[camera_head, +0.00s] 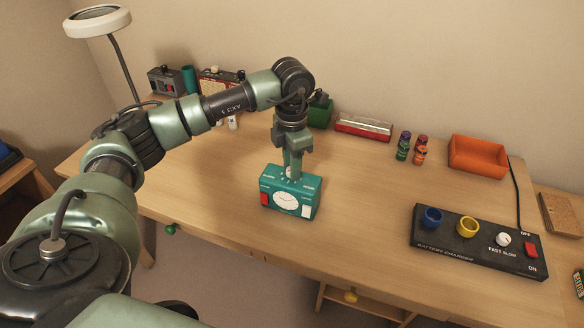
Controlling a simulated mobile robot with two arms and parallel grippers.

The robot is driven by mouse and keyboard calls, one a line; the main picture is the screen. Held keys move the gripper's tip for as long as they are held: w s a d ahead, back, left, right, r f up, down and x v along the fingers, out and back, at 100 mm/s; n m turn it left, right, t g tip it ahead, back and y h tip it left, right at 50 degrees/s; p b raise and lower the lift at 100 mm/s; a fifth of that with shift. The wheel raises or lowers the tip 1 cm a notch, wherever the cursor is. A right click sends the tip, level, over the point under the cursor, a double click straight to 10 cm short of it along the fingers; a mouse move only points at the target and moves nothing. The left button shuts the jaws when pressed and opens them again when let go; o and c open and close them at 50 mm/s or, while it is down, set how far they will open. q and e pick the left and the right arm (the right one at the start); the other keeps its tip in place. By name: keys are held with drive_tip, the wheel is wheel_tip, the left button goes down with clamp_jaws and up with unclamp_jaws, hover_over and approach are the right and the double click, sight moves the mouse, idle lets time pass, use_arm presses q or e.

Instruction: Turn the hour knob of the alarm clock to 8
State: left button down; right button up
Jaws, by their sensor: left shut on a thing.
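The teal alarm clock (275,212) stands upright on the wooden desk, below my left arm. Its front shows a round white dial (286,200), a red part at the left and a white part at the right. My left gripper (289,176) points straight down at the top of the clock. It is shut on the hour knob, which is mostly hidden between the fingers. Small marks ring the knob on the clock's top, too small to read. My right gripper is not in view.
A black battery charger (470,253) with blue and yellow sockets lies at the right of the desk. An orange tray (478,157), two small batteries (412,148) and a red-and-silver box (363,127) stand at the back. A lamp (97,22) stands at the back left. Desk around the clock is clear.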

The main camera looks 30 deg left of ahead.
use_arm(q)
drive_tip(key=shift+m, duration=0.6)
drive_tip(key=c, duration=1.1)
unclamp_jaws()
drive_tip(key=shift+c, duration=0.2)
drive_tip(key=shift+r, duration=0.1)
wheel_tip(320, 180, up, 8)
drive_tip(key=shift+f+b, duration=0.15)
drive_tip(key=shift+b, duration=0.4)
drive_tip(key=shift+f, duration=0.1)
